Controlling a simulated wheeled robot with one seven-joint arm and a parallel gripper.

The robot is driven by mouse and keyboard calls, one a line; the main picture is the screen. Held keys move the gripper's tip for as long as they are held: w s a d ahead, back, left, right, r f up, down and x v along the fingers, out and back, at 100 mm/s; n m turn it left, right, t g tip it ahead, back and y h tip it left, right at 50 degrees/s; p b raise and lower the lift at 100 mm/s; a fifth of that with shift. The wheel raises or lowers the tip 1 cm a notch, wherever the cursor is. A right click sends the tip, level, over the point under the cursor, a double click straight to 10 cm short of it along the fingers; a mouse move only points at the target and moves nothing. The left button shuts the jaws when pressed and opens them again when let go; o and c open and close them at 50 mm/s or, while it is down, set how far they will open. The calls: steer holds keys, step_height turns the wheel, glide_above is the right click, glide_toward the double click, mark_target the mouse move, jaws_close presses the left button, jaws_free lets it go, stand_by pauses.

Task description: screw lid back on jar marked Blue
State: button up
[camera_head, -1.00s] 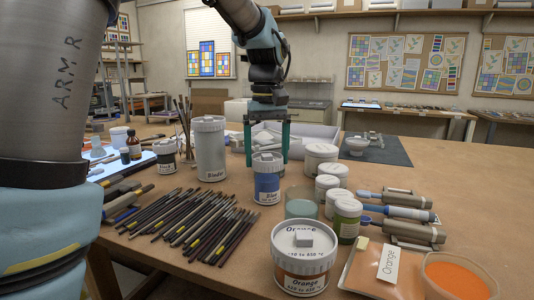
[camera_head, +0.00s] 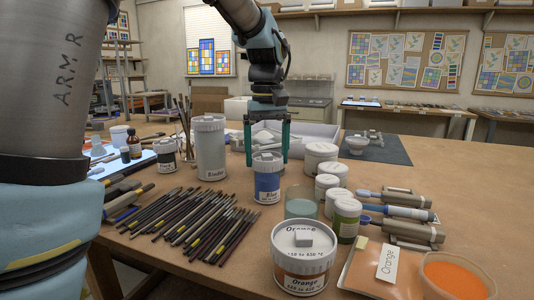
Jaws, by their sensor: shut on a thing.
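The jar marked Blue (camera_head: 267,184) stands upright on the table, with blue showing through its side. A white lid (camera_head: 267,157) sits at its top. My gripper (camera_head: 266,156) points straight down over the jar, its two teal fingers on either side of the lid. The fingers are shut on the lid. Whether the lid is fully seated on the jar cannot be told from this view.
The tall Binder jar (camera_head: 210,150) stands just left of the Blue jar. Several brushes (camera_head: 195,220) lie in front at left. White-lidded jars (camera_head: 321,158) and a glass cup (camera_head: 303,203) stand close at right. The Orange jar (camera_head: 302,262) is at the front.

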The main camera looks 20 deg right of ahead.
steer(key=shift+f, duration=0.8)
stand_by(1.4)
steer(key=m+p, duration=0.1)
steer(key=m, duration=0.1)
steer(key=shift+r+m, duration=0.1)
steer(key=shift+m, duration=0.2)
steer(key=shift+f+m+p, duration=0.2)
steer(key=shift+m+p, duration=0.3)
steer(key=shift+m, duration=0.8)
steer(key=shift+r+m+p, duration=0.15)
steer(key=shift+m+p, duration=0.4)
steer(key=shift+m, duration=0.55)
steer(key=m+p, duration=0.1)
steer(key=m, duration=0.2)
